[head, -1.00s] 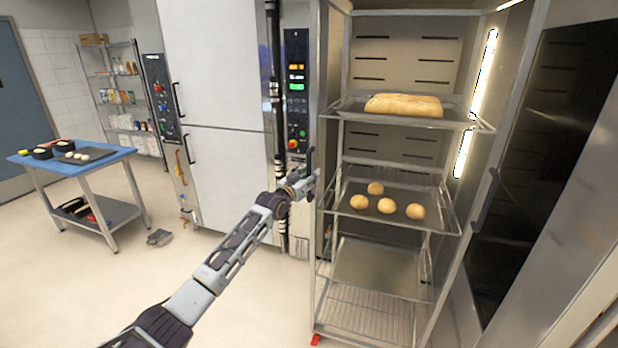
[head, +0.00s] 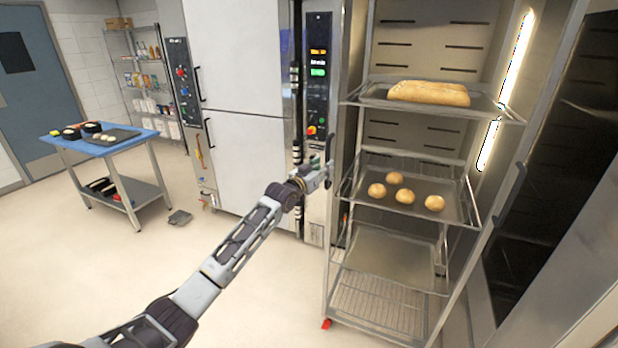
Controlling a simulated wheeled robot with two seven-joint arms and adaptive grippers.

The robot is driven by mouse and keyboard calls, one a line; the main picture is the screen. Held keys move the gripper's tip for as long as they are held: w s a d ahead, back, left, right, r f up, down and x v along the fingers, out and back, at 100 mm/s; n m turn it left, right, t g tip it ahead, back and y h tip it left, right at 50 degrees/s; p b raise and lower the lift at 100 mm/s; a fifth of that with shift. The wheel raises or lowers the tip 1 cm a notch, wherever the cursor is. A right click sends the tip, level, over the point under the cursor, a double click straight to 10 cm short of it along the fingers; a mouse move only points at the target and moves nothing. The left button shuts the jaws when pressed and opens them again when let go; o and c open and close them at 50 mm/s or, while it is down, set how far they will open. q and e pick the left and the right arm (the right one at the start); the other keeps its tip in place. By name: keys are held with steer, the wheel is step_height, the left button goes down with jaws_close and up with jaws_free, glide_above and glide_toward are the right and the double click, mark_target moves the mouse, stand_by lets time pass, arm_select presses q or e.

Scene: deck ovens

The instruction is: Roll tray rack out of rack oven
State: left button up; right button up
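The metal tray rack (head: 445,262) stands upright at the mouth of the rack oven (head: 440,35). It carries a loaf on its upper tray (head: 480,100) and several rolls on its middle tray (head: 440,180). A red caster part (head: 327,324) shows at its front left foot. My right gripper is out of view.
A control panel (head: 318,75) and a closed white oven front (head: 240,75) stand left of the rack. A dark glass door (head: 560,180) is close on the right. A blue-topped table (head: 75,146) and shelving (head: 145,80) are farther left. The floor (head: 250,290) before the rack is clear.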

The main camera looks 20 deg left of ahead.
arm_select(q)
steer(key=v, duration=0.8)
stand_by(0.4)
stand_by(0.5)
